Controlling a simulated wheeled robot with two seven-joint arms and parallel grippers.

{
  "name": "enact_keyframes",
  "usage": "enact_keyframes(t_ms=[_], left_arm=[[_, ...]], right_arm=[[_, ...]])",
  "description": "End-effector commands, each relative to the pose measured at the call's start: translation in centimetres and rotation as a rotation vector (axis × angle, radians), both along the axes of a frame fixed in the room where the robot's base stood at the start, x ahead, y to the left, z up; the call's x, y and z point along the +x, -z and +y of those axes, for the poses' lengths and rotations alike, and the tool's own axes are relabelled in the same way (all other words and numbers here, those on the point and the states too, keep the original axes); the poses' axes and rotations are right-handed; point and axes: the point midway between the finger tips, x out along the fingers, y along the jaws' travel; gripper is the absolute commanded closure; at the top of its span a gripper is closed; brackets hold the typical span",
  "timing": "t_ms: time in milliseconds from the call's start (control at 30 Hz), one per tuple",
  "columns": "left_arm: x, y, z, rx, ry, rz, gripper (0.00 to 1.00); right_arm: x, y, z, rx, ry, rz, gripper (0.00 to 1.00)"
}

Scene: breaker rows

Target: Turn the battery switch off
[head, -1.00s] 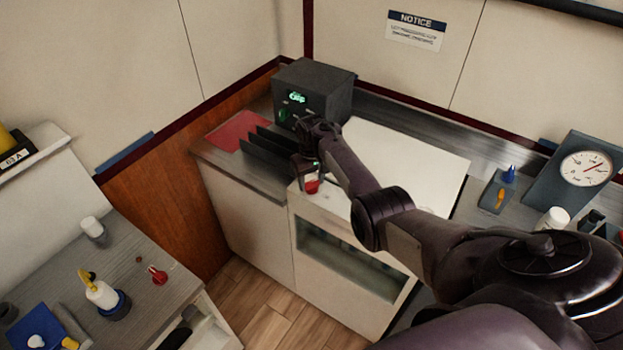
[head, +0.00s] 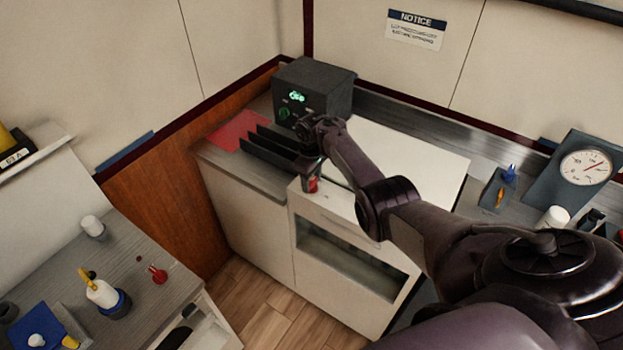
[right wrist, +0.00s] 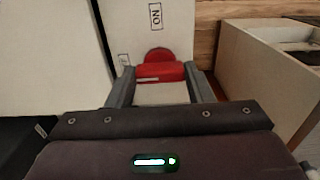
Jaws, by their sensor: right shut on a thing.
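The battery switch has a red handle (right wrist: 160,72) in front of a round red base (right wrist: 158,54) on a white panel. In the head view the red handle (head: 313,186) shows at the front left corner of the white-topped cabinet. My right gripper (right wrist: 160,88) has one finger on each side of the handle and is shut on it. In the head view the right gripper (head: 311,177) partly hides the switch. An ON label (right wrist: 155,16) stands above the switch in the wrist view, and a smaller label (right wrist: 124,60) to its left is hard to read. My left gripper is not in view.
A dark box with a green display (head: 313,88) stands behind the gripper. A gauge (head: 586,168) is far right. A side bench (head: 150,250) with small items is at left.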

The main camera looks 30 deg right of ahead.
Motion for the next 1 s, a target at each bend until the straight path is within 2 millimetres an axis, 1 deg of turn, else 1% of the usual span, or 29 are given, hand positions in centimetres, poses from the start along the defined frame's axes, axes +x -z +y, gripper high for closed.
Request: enact_keyframes(t_ms=[333,367,500,733,833,933,1000], left_arm=[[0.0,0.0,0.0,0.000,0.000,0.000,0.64],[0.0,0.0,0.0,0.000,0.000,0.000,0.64],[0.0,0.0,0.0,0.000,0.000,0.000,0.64],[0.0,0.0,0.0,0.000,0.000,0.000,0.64],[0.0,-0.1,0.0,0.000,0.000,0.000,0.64],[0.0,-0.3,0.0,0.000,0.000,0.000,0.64],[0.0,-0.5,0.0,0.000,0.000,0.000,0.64]], right_arm=[[0.1,-0.1,0.0,-0.001,-0.007,-0.001,0.76],[0.1,-0.1,0.0,-0.001,-0.007,-0.001,0.49],[0.0,0.0,0.0,-0.001,-0.005,-0.001,0.31],[0.0,0.0,0.0,0.000,-0.004,-0.001,0.31],[0.1,-0.3,0.0,0.001,-0.004,-0.002,0.31],[0.1,-1.4,0.0,0.001,-0.004,-0.003,0.31],[0.1,-2.6,0.0,0.001,-0.005,-0.004,0.31]])
